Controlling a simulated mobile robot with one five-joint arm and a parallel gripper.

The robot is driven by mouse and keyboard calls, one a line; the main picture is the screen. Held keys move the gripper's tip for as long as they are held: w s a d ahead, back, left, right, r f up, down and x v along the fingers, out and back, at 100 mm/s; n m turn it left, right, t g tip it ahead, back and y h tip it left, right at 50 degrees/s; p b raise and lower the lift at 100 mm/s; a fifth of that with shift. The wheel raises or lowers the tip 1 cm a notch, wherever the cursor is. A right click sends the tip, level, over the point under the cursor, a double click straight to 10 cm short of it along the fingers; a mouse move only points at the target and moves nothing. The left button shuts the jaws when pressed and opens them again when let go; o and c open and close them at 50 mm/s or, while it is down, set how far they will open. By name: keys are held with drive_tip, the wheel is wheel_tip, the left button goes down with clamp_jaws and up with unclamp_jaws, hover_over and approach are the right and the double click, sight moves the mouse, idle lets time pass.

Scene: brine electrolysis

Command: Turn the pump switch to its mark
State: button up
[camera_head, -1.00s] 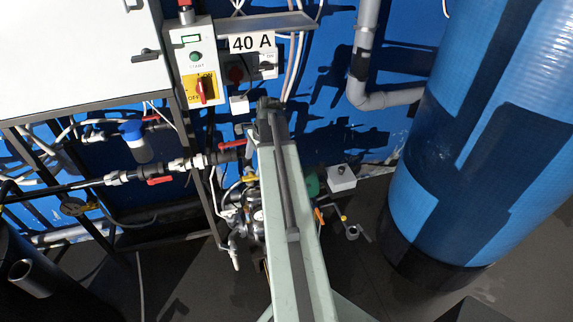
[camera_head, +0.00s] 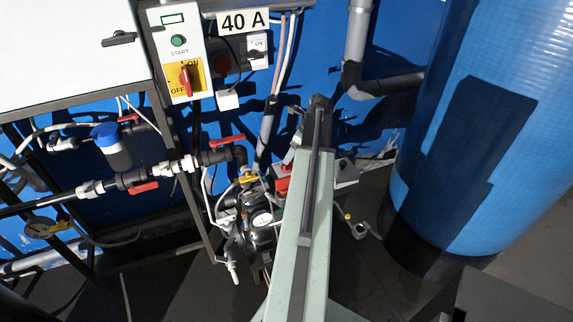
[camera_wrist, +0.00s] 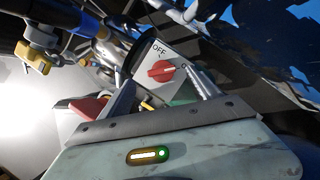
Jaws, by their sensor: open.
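In the wrist view, a pale switch box carries a red rotary knob (camera_wrist: 160,71) with the word OFF printed at its upper left. I take this for the pump switch. The knob's grip bar lies roughly across the picture; I cannot make out a target mark. My gripper (camera_wrist: 158,77) is open, its two grey fingers on either side of the knob in the picture. I cannot tell whether they touch it. In the head view, my arm hides most of the gripper and this switch.
A control box (camera_head: 178,50) with a green START button and a red knob on a yellow ON/OFF plate hangs on the wall. Pipes with red-handled valves (camera_head: 143,188) run at left. A pump with a gauge (camera_head: 262,218) stands low beside my arm. A blue tank (camera_head: 470,130) fills the right.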

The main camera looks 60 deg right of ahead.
drive_tip(key=b+x, duration=0.1)
drive_tip(key=x, duration=0.1)
drive_tip(key=b+x, duration=0.4)
drive_tip(key=shift+s+d+f, duration=0.15)
drive_tip(key=shift+s+f, duration=0.05)
drive_tip(key=shift+f, duration=0.1)
drive_tip(key=shift+w+f+b, duration=0.25)
drive_tip(key=shift+f+b, duration=0.05)
drive_tip(key=shift+b, duration=0.2)
drive_tip(key=shift+r, duration=0.1)
drive_tip(key=c, duration=1.4)
